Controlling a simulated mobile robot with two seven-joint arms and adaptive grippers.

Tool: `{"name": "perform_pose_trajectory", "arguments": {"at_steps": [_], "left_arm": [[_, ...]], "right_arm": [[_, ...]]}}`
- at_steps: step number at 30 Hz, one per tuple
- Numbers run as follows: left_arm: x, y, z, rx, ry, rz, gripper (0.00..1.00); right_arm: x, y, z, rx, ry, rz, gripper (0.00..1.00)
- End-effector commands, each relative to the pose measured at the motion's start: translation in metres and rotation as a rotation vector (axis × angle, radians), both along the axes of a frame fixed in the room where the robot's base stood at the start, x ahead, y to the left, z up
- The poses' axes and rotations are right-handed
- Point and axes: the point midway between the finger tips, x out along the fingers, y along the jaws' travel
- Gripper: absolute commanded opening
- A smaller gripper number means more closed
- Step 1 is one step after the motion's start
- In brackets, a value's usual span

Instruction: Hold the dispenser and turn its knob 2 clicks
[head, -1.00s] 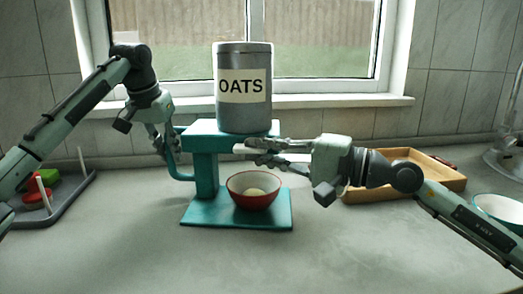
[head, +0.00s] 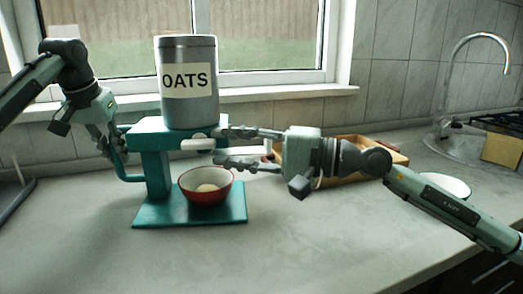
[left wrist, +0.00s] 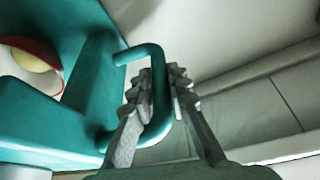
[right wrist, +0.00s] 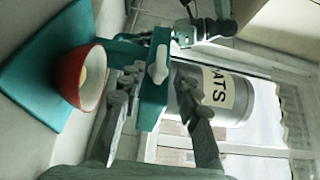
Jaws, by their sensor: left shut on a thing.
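The teal dispenser (head: 152,172) stands upright on the counter, with a grey canister (head: 187,112) labelled OATS on top. Its white knob (head: 198,144) is on the front, and it also shows in the right wrist view (right wrist: 158,66). My left gripper (head: 112,150) is shut on the dispenser's side handle (left wrist: 160,100), one finger on each side of the bar. My right gripper (head: 216,146) is open at the front, its fingers apart on either side of the knob; I see no clear contact. A red bowl (head: 205,192) with something pale inside sits on the dispenser's base.
A wooden tray (head: 372,172) lies behind my right arm. A white bowl (head: 448,184) and a tap (head: 482,40) are at the right. A dark grey rack (head: 14,205) is at the left edge. The front counter is clear.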

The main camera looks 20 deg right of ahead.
Motion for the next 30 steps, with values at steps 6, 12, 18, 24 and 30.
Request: {"name": "perform_pose_trajectory", "arguments": {"at_steps": [6, 12, 18, 24, 30], "left_arm": [[0.0, -0.001, 0.001, 0.0, -0.002, -0.001, 0.0], [0.0, 0.0, 0.001, 0.0, -0.002, -0.001, 0.0], [0.0, 0.0, 0.001, 0.0, -0.001, 0.0, 0.0], [0.0, 0.0, 0.001, 0.0, -0.001, 0.0, 0.0], [0.0, 0.0, 0.001, 0.001, -0.001, 0.0, 0.0]], "right_arm": [[-0.021, -0.028, -0.003, 0.001, 0.008, 0.0, 0.33], [-0.036, -0.047, -0.002, 0.003, 0.007, 0.002, 0.33], [-0.045, -0.061, -0.001, 0.002, 0.004, 0.002, 0.33], [-0.049, -0.065, 0.0, 0.0, 0.002, 0.004, 0.33], [-0.049, -0.066, 0.0, 0.001, 0.001, 0.003, 0.33]]}}
